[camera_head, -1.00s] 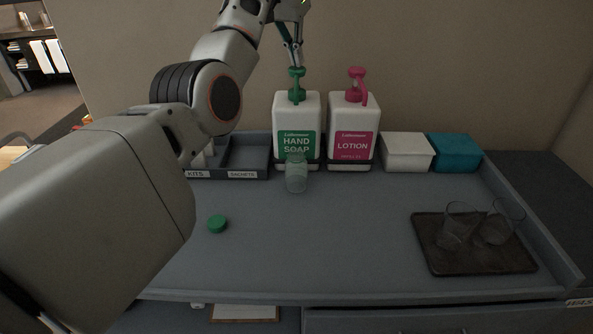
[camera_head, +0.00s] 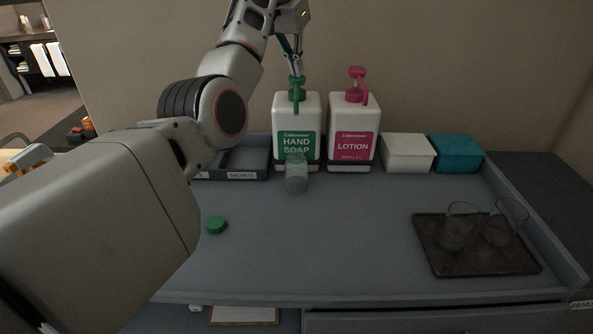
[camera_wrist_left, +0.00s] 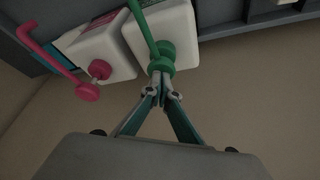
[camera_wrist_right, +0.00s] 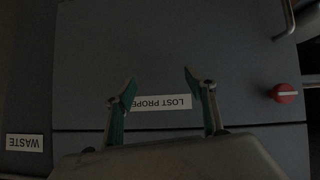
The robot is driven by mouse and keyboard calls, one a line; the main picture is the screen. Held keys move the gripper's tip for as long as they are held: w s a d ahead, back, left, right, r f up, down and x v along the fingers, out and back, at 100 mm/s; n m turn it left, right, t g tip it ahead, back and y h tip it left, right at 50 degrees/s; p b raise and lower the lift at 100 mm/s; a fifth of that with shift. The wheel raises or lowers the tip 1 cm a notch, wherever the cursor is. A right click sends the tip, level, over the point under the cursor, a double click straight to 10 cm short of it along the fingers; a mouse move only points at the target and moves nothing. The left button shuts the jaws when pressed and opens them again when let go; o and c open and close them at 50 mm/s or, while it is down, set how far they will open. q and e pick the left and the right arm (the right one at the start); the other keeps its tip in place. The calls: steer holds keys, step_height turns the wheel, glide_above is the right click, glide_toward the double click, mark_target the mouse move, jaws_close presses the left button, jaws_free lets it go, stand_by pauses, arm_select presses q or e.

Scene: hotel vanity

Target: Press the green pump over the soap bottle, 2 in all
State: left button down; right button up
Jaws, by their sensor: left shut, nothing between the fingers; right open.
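The hand soap bottle (camera_head: 297,118) is white with a green label and stands upright at the back of the counter. Its green pump (camera_head: 296,94) shows on top, and the pump also shows in the left wrist view (camera_wrist_left: 161,62). My left gripper (camera_head: 298,74) is shut and empty, fingers pointing down, with its tips at the top of the pump, seemingly touching it. In the left wrist view the closed fingertips (camera_wrist_left: 160,88) meet the pump head. My right gripper (camera_wrist_right: 160,77) is open and empty in front of a grey drawer front.
A lotion bottle (camera_head: 352,122) with a pink pump stands close right of the soap. A small clear jar (camera_head: 296,174) stands before the soap, and a green cap (camera_head: 216,225) lies on the counter. A dark tray (camera_head: 476,262) holds glasses at right. The middle is clear.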

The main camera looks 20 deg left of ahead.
arm_select(q)
steer(key=shift+r+p, duration=0.9)
steer(key=shift+p, duration=0.45)
steer(key=shift+r+p, duration=0.4)
steer(key=shift+r, duration=0.55)
steer(key=shift+f, duration=0.15)
